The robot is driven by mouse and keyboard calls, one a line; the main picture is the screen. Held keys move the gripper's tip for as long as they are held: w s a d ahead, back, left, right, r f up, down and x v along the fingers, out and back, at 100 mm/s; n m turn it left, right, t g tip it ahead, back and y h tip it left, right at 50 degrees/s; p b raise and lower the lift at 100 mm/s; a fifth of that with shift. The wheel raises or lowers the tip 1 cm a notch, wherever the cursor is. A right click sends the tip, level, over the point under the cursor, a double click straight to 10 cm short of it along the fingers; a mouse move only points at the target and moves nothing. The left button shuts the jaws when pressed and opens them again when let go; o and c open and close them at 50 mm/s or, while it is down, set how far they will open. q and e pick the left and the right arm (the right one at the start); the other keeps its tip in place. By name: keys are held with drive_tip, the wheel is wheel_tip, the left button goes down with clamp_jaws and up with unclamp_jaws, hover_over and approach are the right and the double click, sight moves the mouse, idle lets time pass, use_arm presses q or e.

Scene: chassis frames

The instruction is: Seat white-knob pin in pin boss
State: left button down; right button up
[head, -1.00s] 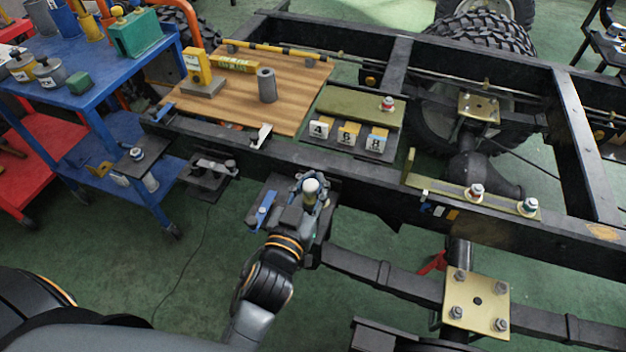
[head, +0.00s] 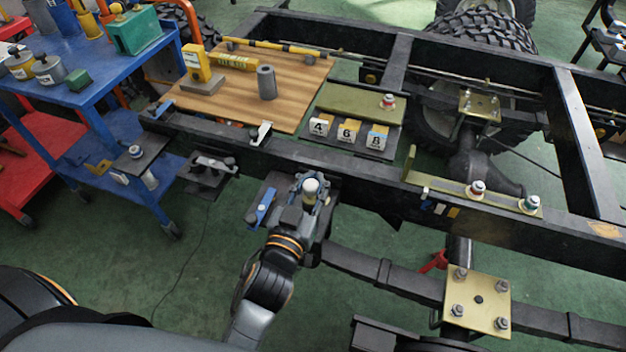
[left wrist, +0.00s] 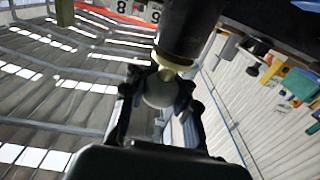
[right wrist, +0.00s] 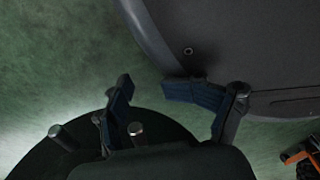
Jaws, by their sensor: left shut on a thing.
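The white-knob pin has a round pale knob, seen in the head view (head: 311,186) beside the near chassis rail. My left gripper (head: 312,192) is shut on it. In the left wrist view, the white knob (left wrist: 160,90) sits between the two fingers, with a short brass collar (left wrist: 176,67) against the end of a dark cylinder (left wrist: 188,30). This cylinder looks like the pin boss; how deep the pin sits in it is hidden. In the head view my gripper covers the boss. My right gripper (right wrist: 160,105) is open and empty above dark parts and green floor.
The black chassis rail (head: 370,178) runs just behind my left gripper. A dark bracket with a blue handle (head: 265,207) is close to its left. A wooden board (head: 225,105) and numbered blocks (head: 347,131) lie beyond the rail. A blue cart (head: 95,80) stands at left.

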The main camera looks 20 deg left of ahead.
use_arm(q)
drive_tip(key=c, duration=1)
unclamp_jaws()
drive_tip(key=shift+o, duration=0.2)
drive_tip(key=shift+r, duration=0.15)
use_arm(e)
drive_tip(key=shift+s+d, duration=0.1)
drive_tip(key=shift+s, duration=0.05)
use_arm(q)
drive_tip(key=shift+r+p, duration=0.35)
drive_tip(key=shift+p, duration=0.25)
drive_tip(key=shift+r, duration=0.1)
use_arm(e)
drive_tip(key=s, duration=0.2)
drive_tip(key=s+f, duration=0.1)
drive_tip(key=shift+s+d, duration=0.3)
drive_tip(key=shift+d, duration=0.1)
use_arm(q)
drive_tip(key=shift+r, duration=0.1)
use_arm(e)
drive_tip(key=shift+s, duration=0.2)
